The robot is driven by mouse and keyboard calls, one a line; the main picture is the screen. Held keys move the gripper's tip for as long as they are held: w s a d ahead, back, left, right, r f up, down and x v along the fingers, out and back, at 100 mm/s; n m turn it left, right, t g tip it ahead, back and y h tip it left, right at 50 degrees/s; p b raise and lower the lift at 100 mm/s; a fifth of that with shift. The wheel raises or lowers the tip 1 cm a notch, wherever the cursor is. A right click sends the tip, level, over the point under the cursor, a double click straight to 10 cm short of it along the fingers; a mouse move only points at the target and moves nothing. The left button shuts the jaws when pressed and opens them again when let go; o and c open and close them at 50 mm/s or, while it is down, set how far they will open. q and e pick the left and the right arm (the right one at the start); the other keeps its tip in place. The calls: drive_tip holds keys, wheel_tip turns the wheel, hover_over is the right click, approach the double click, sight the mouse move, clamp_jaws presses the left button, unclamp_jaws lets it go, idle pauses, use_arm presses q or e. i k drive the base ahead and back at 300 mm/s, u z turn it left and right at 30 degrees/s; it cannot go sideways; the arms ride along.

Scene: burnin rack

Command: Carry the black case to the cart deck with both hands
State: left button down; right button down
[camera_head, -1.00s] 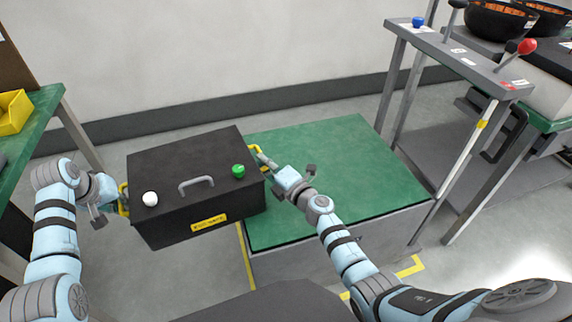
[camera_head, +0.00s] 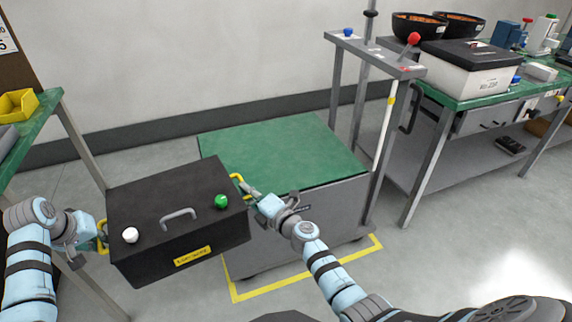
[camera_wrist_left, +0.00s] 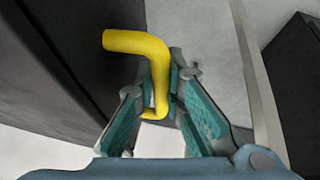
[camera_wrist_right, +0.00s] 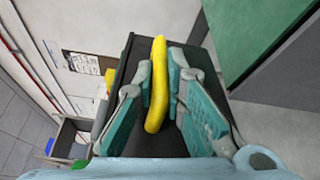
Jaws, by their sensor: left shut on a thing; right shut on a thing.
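The black case (camera_head: 150,195) has a grey top handle, a white knob, a green knob and a yellow label on its front. It hangs in the air between my two grippers, in front of and to the left of the cart. My left gripper (camera_head: 97,240) is shut on the yellow side handle (camera_wrist_left: 155,75) at the case's left end. My right gripper (camera_head: 254,195) is shut on the yellow side handle (camera_wrist_right: 157,85) at its right end. The cart's green deck (camera_head: 285,150) is bare where visible; the case overlaps its near left corner in the head view.
A grey post frame with a red-knobbed lever (camera_head: 413,40) rises at the cart's right side. A green bench (camera_head: 480,98) with bowls and a white box stands to the right. A green table with a yellow bin (camera_head: 17,104) is at the left. Yellow floor tape (camera_head: 290,283) borders the cart.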

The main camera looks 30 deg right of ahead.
sight(260, 167)
drive_tip(key=z, duration=0.75)
drive_tip(key=i, duration=0.9)
drive_tip(key=u, duration=0.1)
